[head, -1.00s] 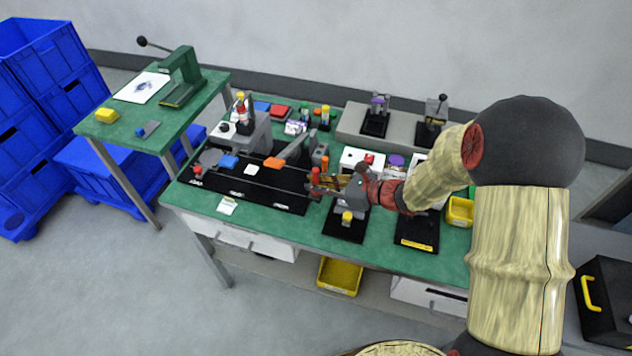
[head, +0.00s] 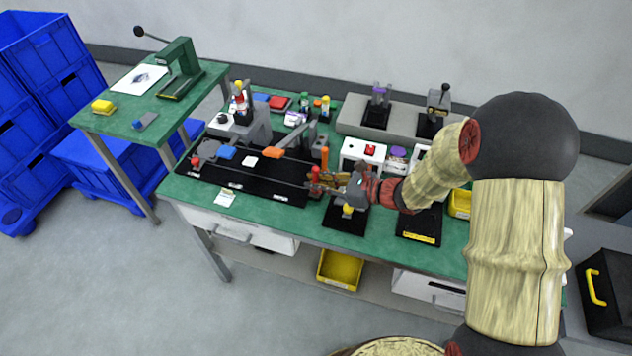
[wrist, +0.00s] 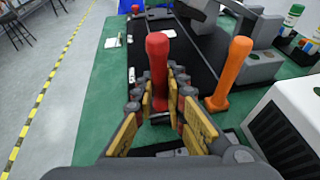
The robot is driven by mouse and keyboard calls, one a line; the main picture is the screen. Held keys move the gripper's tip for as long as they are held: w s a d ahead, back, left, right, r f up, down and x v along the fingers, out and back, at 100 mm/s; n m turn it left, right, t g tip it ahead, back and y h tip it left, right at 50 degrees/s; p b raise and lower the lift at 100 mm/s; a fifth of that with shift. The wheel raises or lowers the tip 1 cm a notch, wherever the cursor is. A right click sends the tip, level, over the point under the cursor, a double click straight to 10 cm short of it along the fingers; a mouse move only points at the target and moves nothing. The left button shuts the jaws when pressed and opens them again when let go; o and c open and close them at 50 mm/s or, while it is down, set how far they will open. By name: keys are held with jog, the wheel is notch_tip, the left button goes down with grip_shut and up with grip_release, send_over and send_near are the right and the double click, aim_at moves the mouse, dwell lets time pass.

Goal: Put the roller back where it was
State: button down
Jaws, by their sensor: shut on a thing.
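The roller, as I take the red-handled tool to be, stands upright between my fingers in the wrist view (wrist: 158,58). Its red handle also shows in the head view (head: 315,176). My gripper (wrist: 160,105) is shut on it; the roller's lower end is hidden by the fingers. In the head view my gripper (head: 328,181) is low over the bench, at the right end of the long black plate (head: 222,184). I cannot tell whether the roller touches the surface below.
An orange-handled tool (wrist: 231,72) stands upright close to the right of my fingers. A white box with a red button (head: 362,152) is behind my gripper. A small black plate (head: 346,222) lies in front. Green bench top (wrist: 98,105) is clear at left.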

jog(key=shift+f, duration=0.1)
jog(key=c, duration=1.7)
grip_release()
jog(key=shift+c, duration=0.2)
jog(key=shift+d, duration=0.1)
jog(key=v, duration=1.1)
jog(key=shift+s+d, duration=0.25)
jog(key=shift+d, duration=0.05)
jog(key=s+a+r+n+g+h+p, duration=0.1)
jog(key=s+a+r+n+g+h, duration=0.15)
jog(key=s+r+n, duration=0.35)
jog(key=s+a+r+n+g+h+p, duration=0.1)
jog(key=s+r+n+g+h, duration=0.15)
jog(key=s+n, duration=0.55)
jog(key=s+d+r+n+t+h+p, duration=0.1)
jog(key=s+d+r+n+t+h, duration=0.2)
jog(key=s+d+r+n+h, duration=0.4)
jog(key=s+d+r+n, duration=0.1)
jog(key=d+r+n, duration=0.1)
jog(key=d+r, duration=0.1)
jog(key=shift+n+t, duration=0.4)
